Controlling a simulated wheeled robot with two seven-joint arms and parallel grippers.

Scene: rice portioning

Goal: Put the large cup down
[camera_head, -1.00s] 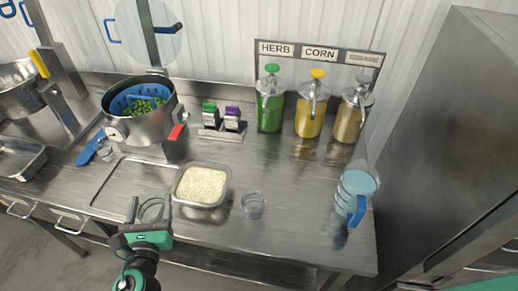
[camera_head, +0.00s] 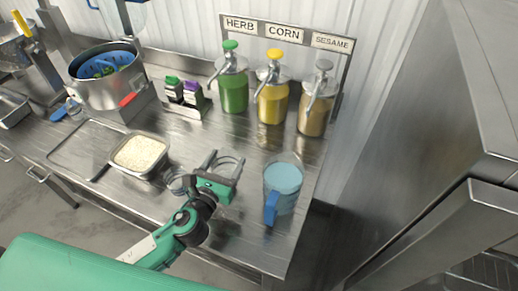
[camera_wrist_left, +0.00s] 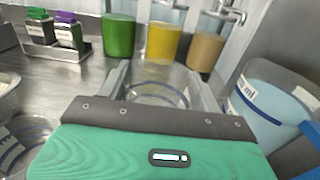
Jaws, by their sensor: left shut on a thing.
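My left gripper (camera_head: 222,170) is shut on the large clear cup (camera_head: 226,164), between the small cup and the pitcher. The cup is see-through with a blue line round it and looks upright. In the left wrist view the large cup (camera_wrist_left: 158,92) sits between the two fingers, its lower part hidden by the gripper body. I cannot tell whether its base touches the counter (camera_head: 245,233). A smaller clear cup (camera_head: 174,182) stands on the counter left of the gripper. My right gripper is not in view.
A blue-handled pitcher (camera_head: 283,184) of bluish liquid stands close right of the gripper. Herb (camera_head: 233,90), corn (camera_head: 272,103) and sesame (camera_head: 314,110) dispensers stand behind. A rice tray (camera_head: 140,153) is to the left. Bare counter lies in front of the dispensers.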

